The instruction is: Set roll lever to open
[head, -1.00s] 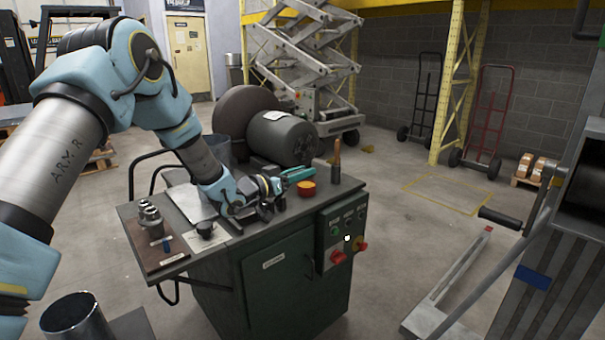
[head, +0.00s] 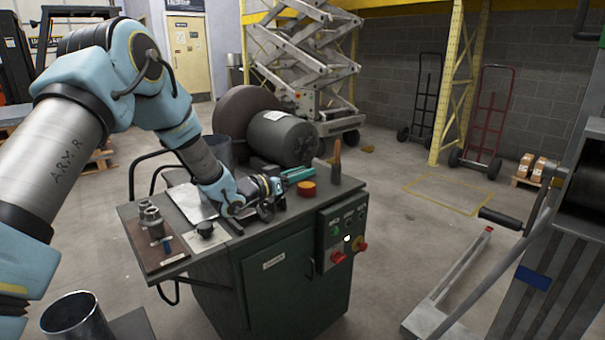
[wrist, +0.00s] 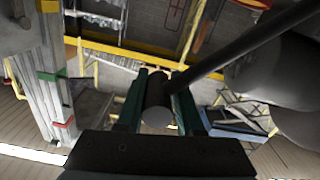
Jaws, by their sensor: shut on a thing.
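In the wrist view, my gripper (wrist: 160,102) has its two teal fingers on either side of a dark cylindrical grip, and it is shut on it. I take this grip to be the end of the roll lever (wrist: 158,92). A thin dark rod runs from it to the upper right. In the head view, my gripper (head: 300,174) is over the far side of a green cabinet, its teal fingers pointing right. No open or closed marking is readable.
A grey machine (head: 555,280) stands at the right. Floor between them is partly clear.

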